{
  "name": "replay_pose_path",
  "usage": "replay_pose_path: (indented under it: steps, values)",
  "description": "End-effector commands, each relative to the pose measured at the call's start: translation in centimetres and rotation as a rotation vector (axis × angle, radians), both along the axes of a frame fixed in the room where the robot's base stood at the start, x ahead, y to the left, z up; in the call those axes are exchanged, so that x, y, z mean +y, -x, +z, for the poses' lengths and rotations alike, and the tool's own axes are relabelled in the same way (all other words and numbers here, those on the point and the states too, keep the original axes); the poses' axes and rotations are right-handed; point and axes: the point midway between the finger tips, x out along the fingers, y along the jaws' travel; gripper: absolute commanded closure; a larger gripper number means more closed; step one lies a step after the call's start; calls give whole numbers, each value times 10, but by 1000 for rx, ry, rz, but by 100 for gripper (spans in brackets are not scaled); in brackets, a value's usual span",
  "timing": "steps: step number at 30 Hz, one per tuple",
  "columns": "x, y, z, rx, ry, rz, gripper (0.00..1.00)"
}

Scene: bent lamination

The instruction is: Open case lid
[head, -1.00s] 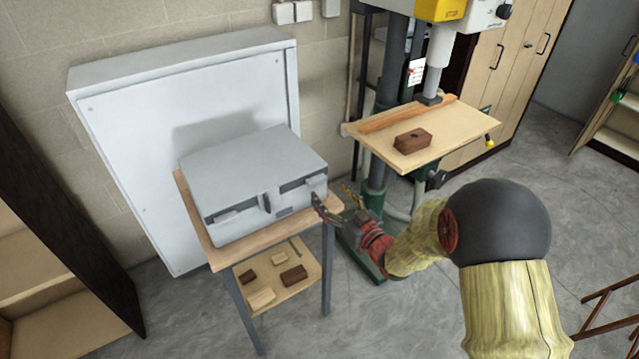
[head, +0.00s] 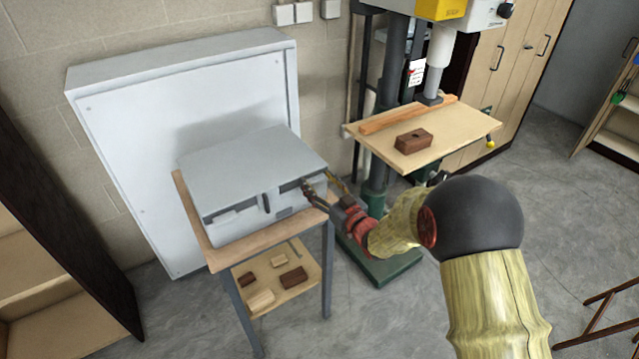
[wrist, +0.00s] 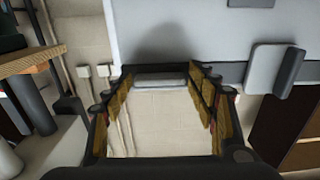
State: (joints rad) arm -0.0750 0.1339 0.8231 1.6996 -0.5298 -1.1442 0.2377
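The grey case (head: 250,165) stands on a small wooden-topped table, its lid down. Its front has a dark handle (head: 266,203) in the middle and a dark band under the lid edge. My gripper (head: 308,187) is at the case's front right corner, close to the lid edge. The head view does not show clearly whether they touch. In the wrist view my gripper (wrist: 161,88) is open, its yellow-padded fingers apart. A pale grey bar shows between the fingertips; I cannot tell what it belongs to. A grey surface with a dark band and latch-like part (wrist: 285,70) lies right of the fingers.
The table (head: 215,258) has a lower shelf (head: 300,268) with several small wood blocks. A large grey panel (head: 130,150) stands behind the case. A drill press table (head: 455,138) with a brown block (head: 413,141) stands to the right. Floor is clear at lower left centre.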

Motion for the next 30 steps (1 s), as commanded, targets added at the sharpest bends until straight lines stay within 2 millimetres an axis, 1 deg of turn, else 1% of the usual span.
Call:
replay_pose_path:
  steps: [2,27,30]
  values:
    - [0,0,0,0,0,0,49]
    - [0,0,0,0,0,0,96]
    - [0,0,0,1,1,0,98]
